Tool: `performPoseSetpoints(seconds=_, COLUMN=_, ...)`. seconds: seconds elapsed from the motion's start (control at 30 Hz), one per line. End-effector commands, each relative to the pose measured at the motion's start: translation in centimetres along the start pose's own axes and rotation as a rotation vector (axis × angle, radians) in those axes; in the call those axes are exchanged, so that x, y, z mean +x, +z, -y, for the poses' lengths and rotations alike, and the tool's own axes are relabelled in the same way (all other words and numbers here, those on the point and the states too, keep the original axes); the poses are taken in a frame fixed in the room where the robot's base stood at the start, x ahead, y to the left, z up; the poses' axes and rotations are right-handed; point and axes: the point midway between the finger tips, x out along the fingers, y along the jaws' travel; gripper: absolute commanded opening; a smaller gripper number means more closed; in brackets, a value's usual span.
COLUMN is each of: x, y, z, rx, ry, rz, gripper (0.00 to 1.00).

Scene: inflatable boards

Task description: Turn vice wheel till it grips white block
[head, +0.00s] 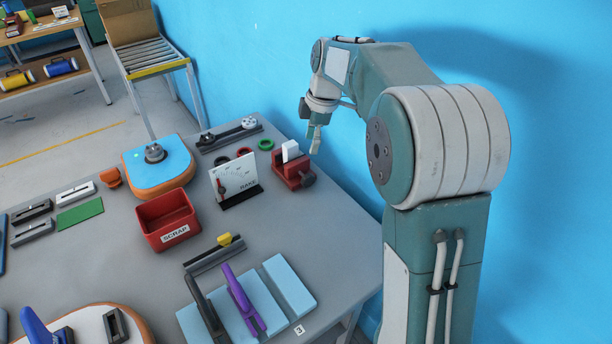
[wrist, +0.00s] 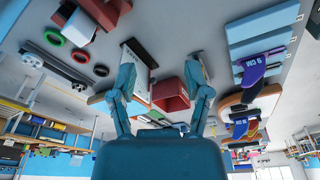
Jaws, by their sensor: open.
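The red vice (head: 291,175) stands near the back edge of the table, with the white block (head: 290,151) upright between its jaws. Whether the jaws touch the block I cannot tell. A dark red round part, which looks like the vice wheel (head: 308,178), is at the vice's right end. My gripper (head: 315,141) hangs above and just right of the vice, apart from it. In the wrist view my gripper (wrist: 162,58) is open, with nothing between its fingers. The vice (wrist: 101,12) and white block (wrist: 70,14) show at the upper left there, outside the fingers.
A white gauge panel (head: 236,180) stands left of the vice. Green (head: 265,144) and red rings lie behind it. A red scrap bin (head: 167,220) and pale blue boards (head: 288,285) are nearer. The blue wall (head: 260,60) is close behind. Table right of the vice is clear.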

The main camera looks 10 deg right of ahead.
Motion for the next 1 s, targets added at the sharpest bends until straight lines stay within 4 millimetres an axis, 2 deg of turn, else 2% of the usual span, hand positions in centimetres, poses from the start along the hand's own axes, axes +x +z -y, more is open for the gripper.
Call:
performPoseSetpoints(seconds=0.03, x=-0.9, y=-0.2, z=1.0, rx=0.044, ry=0.018, rz=0.006, gripper=0.63)
performPoseSetpoints(seconds=0.2, x=-3.1, y=-0.5, z=4.2, rx=0.207, ry=0.071, rz=0.02, gripper=0.63)
performPoseSetpoints(seconds=0.5, x=-5.9, y=-0.7, z=10.1, rx=0.495, ry=0.171, rz=0.02, gripper=0.63)
performPoseSetpoints(seconds=0.8, x=-7.1, y=-0.5, z=16.2, rx=0.777, ry=0.275, rz=-0.014, gripper=0.63)
performPoseSetpoints(seconds=1.0, x=-7.1, y=-0.2, z=19.2, rx=0.919, ry=0.327, rz=-0.044, gripper=0.63)
